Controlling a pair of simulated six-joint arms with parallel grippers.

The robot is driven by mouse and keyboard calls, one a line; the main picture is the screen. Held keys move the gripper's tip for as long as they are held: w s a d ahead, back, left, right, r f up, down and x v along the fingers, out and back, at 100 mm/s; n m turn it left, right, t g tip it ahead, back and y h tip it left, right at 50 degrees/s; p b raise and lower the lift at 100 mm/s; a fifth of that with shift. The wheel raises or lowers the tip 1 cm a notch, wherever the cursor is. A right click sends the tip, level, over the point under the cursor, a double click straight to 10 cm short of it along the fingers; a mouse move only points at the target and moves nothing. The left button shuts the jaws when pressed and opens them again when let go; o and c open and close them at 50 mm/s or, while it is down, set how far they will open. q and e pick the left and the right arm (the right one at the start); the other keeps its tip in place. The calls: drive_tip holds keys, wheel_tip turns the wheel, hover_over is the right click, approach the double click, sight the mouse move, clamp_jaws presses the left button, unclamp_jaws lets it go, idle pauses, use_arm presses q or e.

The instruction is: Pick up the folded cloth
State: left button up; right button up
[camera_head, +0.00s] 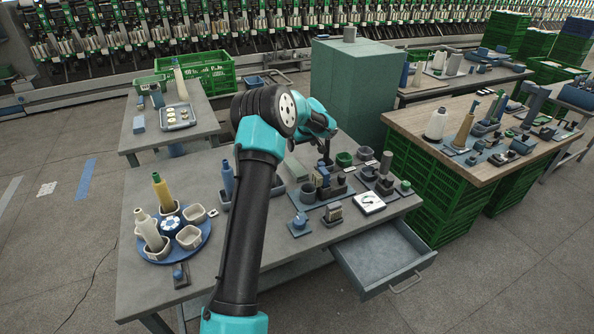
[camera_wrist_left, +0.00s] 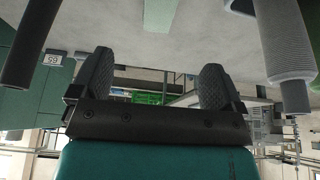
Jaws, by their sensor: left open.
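I cannot pick out a folded cloth with certainty in either view. A small pale flat thing (camera_head: 295,168) lies on the grey table (camera_head: 140,285) just left of my left gripper, partly hidden by my arm; I cannot tell what it is. My left gripper (camera_head: 325,158) is above the back of the table, among small trays and blocks. In the left wrist view its two dark fingers (camera_wrist_left: 155,88) stand wide apart with nothing between them. My right gripper is not in view.
A blue round tray (camera_head: 203,242) with cups and bobbins stands at the left. Blue-grey bases (camera_head: 322,193) with small parts crowd the right. A drawer (camera_head: 385,262) hangs open in front. A green cabinet (camera_head: 350,95) stands behind.

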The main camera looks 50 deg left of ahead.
use_arm(q)
hover_over(295, 166)
drive_tip(key=d, duration=0.2)
drive_tip(key=f, duration=1)
drive_tip(key=shift+s+f, duration=0.2)
drive_tip(key=shift+s, duration=0.05)
drive_tip(key=shift+x, duration=2.85)
drive_tip(key=c, duration=1)
drive_tip(key=shift+r, duration=0.15)
wheel_tip(295, 166, up, 10)
